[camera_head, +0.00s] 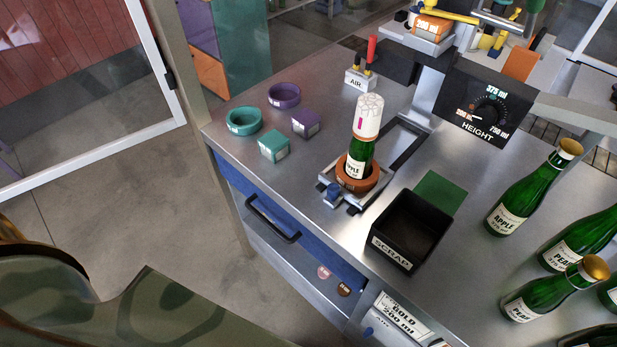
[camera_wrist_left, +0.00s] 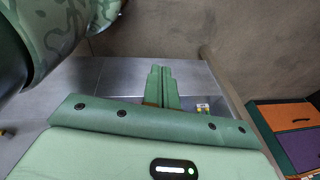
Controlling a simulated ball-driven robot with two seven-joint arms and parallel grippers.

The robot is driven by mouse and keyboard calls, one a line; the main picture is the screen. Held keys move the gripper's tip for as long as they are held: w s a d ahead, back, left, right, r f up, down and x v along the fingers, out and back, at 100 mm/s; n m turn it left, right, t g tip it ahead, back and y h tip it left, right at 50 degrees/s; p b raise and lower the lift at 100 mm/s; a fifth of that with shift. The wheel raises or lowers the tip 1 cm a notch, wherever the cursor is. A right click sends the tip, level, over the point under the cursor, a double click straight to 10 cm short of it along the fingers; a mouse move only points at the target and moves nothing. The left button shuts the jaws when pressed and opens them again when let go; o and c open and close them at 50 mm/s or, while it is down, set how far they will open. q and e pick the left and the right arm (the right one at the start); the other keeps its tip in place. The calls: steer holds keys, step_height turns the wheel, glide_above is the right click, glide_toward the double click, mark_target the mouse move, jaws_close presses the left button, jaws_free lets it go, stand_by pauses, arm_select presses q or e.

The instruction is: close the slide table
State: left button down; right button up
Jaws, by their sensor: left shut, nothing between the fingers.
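The slide table (camera_head: 330,185) is a small metal carriage at the front end of its dark rail frame (camera_head: 408,143), out from under the machine head. My right gripper is not in view.
A black scrap bin (camera_head: 409,230) stands right of the slide. Purple (camera_head: 284,95) and teal (camera_head: 243,121) rings and blocks are at the left edge. Green bottles (camera_head: 524,195) stand at right. The height dial (camera_head: 488,107) is behind. A drawer handle (camera_head: 270,220) is on the bench front.

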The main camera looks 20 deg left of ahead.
arm_select(q)
steer(key=w+a+r+m+t+p, duration=0.2)
steer(key=w+r+m+t+p, duration=0.3)
steer(key=w+r, duration=1.45)
steer(key=w+d+r+m+h+p, duration=0.2)
steer(key=w+d+r+m+p, duration=0.15)
steer(key=r, duration=0.75)
steer(key=m+h, duration=0.2)
steer(key=m, duration=0.6)
glide_toward(325, 183)
steer(key=s+a+r, duration=0.2)
steer(key=s, duration=0.5)
steer(key=shift+t, duration=0.4)
steer(key=b+x, duration=0.1)
steer(key=x, duration=0.9)
steer(key=shift+w+d+r, duration=0.1)
steer(key=shift+w+d, duration=0.05)
steer(key=shift+w, duration=0.4)
steer(key=shift+w+d, duration=0.15)
steer(key=shift+w, duration=0.45)
steer(key=shift+w+d, duration=0.25)
steer(key=shift+w, duration=0.4)
steer(key=shift+w, duration=0.1)
